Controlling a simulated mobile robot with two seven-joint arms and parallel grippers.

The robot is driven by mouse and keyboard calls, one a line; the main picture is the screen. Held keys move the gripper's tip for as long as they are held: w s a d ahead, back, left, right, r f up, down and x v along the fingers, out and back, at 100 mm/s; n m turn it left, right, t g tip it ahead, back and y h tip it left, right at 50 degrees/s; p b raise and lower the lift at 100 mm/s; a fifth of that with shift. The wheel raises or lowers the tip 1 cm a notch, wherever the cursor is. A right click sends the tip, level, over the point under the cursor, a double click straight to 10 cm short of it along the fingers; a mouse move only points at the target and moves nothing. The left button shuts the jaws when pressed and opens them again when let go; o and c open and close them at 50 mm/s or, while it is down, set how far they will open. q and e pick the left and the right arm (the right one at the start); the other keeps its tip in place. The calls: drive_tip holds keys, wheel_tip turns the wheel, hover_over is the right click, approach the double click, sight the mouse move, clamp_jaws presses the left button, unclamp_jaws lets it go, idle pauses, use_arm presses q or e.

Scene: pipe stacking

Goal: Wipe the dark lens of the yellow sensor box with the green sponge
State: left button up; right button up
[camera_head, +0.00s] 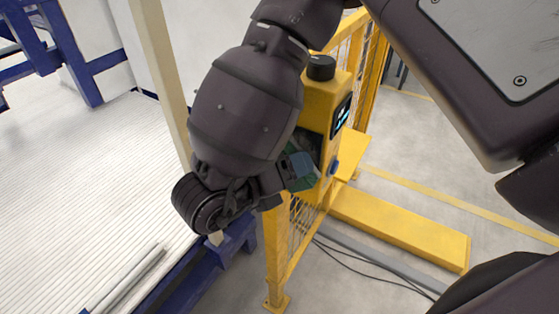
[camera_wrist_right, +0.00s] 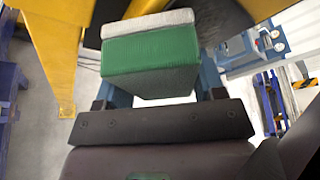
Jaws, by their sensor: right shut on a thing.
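The yellow sensor box (camera_head: 318,103) stands upright in the middle of the head view, with a black knob on top and a small lit display on its right side. My right gripper (camera_head: 289,172) is at its front face, shut on the green sponge (camera_head: 305,172). The sponge (camera_wrist_right: 150,62) fills the upper middle of the right wrist view between the blue-grey fingers, with its pale layer facing away from the gripper. A dark patch on the box face shows beside the sponge; my wrist and the sponge cover most of the lens. I cannot tell whether they touch. My left gripper is not in view.
A yellow mesh fence (camera_head: 279,251) stands below and behind the box, with a yellow base beam (camera_head: 400,230) on the floor. A ribbed white surface (camera_head: 80,180) with blue framing lies left. Cables run across the grey floor at lower right.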

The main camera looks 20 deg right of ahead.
sight(312, 180)
drive_tip(key=shift+s+d+p, duration=0.3)
drive_tip(key=shift+s+d, duration=0.65)
drive_tip(key=shift+s, duration=0.2)
drive_tip(key=shift+s+d, duration=0.55)
drive_tip(key=shift+s, duration=0.1)
drive_tip(key=shift+r+p, duration=0.6)
drive_tip(key=shift+r, duration=0.2)
drive_tip(key=shift+w+a+f+b, duration=0.1)
drive_tip(key=shift+w+a+b, duration=0.35)
drive_tip(key=shift+w+a, duration=0.25)
drive_tip(key=shift+w+a+b, duration=0.4)
drive_tip(key=shift+w+a, duration=0.35)
drive_tip(key=shift+w, duration=0.3)
drive_tip(key=shift+w+a+b, duration=0.35)
drive_tip(key=shift+w+a, duration=0.35)
drive_tip(key=shift+w, duration=0.3)
